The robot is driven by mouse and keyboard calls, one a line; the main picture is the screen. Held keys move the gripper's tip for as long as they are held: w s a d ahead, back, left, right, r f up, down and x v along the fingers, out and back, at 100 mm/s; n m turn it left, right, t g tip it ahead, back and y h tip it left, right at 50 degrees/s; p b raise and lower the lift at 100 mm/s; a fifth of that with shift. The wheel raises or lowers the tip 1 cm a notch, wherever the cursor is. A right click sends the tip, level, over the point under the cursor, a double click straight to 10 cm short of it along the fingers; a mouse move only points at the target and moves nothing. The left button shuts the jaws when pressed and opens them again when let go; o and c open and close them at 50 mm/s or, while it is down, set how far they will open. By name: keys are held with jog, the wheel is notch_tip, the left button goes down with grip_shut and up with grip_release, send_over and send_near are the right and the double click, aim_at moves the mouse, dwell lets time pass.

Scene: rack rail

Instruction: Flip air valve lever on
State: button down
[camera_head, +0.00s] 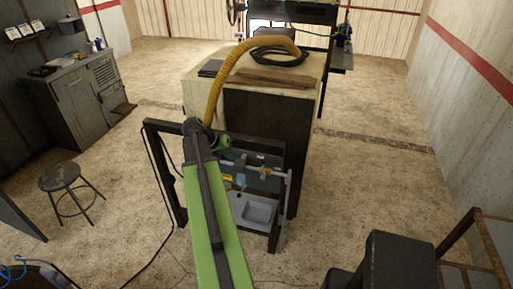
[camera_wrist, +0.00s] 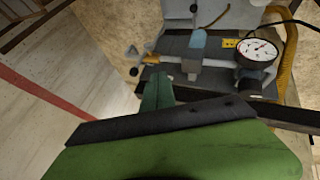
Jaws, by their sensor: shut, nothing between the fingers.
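In the wrist view, a pale air pipe (camera_wrist: 222,64) runs across a dark frame. A blue-grey fitting (camera_wrist: 198,42) crosses it, with a small metal part below. Small dark knobs (camera_wrist: 133,71) show at the pipe's left end. I cannot tell for certain which part is the valve lever or how it is set. My gripper (camera_wrist: 157,78) is shut and empty, with its green fingers just below the pipe's left part in the picture; contact cannot be told. In the head view the pipe (camera_head: 265,170) is in the rack, and my green gripper (camera_head: 222,142) is near its upper left, partly hidden by my arm.
A round pressure gauge (camera_wrist: 258,52) and a yellow tag (camera_wrist: 230,43) are right of the fitting. A yellow hose (camera_head: 232,70) arches over the wooden cabinet (camera_head: 265,100). The rack's black frame (camera_head: 163,165) surrounds the pipe.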

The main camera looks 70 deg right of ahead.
jog(key=shift+s+d+r, duration=0.15)
jog(key=shift+s+d, duration=0.05)
jog(key=shift+s, duration=0.05)
jog(key=s+d+f+b, duration=0.5)
jog(key=s+f+b, duration=0.2)
jog(key=f+b, duration=0.1)
jog(key=shift+s+d, duration=0.25)
jog(key=shift+d, duration=0.15)
